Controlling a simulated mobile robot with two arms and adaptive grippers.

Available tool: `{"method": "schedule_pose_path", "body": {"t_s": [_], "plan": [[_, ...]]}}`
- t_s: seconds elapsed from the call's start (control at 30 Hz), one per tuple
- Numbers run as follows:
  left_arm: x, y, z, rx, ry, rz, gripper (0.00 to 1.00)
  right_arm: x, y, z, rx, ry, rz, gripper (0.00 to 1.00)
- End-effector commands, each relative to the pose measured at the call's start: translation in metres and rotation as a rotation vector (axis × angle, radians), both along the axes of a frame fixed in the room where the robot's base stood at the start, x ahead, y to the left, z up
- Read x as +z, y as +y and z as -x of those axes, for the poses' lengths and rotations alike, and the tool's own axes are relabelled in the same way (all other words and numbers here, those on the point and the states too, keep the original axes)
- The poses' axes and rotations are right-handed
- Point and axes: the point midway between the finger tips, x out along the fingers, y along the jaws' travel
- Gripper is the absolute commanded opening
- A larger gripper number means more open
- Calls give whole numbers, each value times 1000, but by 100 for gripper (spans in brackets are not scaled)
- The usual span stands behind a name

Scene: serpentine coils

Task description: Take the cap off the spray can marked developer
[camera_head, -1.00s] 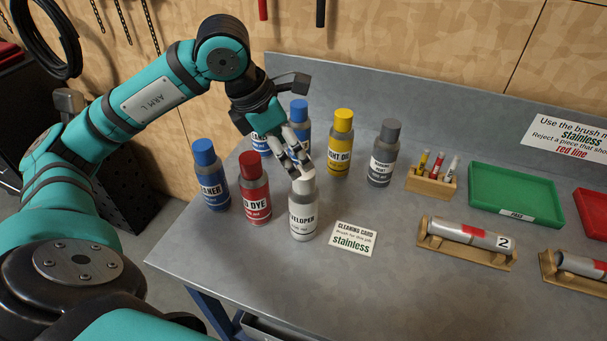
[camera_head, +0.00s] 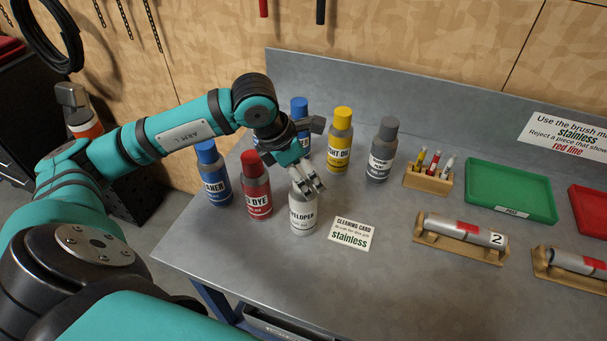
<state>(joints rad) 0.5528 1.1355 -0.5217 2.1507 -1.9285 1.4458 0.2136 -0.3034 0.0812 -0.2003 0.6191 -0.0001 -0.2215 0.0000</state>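The white spray can marked developer (camera_head: 303,217) stands upright near the front left of the bench, its label partly reading "VELOPER". My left gripper (camera_head: 308,182) is right at its top from above, with the fingers around the pale cap. The fingers hide most of the cap, and I cannot tell whether they press on it or stand a little apart from it. The cap seems to sit on the can. My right gripper is not in view.
A red dye can (camera_head: 257,190) and a blue-capped can (camera_head: 213,175) stand close on the left. Behind are a yellow-capped can (camera_head: 339,145) and a grey-capped can (camera_head: 382,155). A cleaning card (camera_head: 351,235) lies to the right. The bench front is clear.

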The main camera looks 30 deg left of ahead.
Motion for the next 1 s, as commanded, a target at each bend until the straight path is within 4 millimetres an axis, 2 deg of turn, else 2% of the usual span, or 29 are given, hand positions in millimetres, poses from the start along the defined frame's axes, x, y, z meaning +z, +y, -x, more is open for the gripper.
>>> {"method": "schedule_pose_path", "body": {"t_s": [0.03, 0.3, 0.67, 0.77, 0.97, 1.0], "plan": [[0, 0, 0, 0, 0, 0, 63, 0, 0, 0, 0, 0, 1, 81], [1, 0, 0, 0, 0, -1, 31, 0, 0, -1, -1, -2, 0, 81], [3, 0, 0, 1, -2, -1, 30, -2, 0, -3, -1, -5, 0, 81], [9, 0, -1, 1, -5, 0, 30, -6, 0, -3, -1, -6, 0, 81], [34, 0, -1, 1, -8, 0, 30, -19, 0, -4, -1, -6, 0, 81], [35, -8, 1, -6, -5, 3, 30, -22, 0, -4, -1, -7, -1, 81]]}}
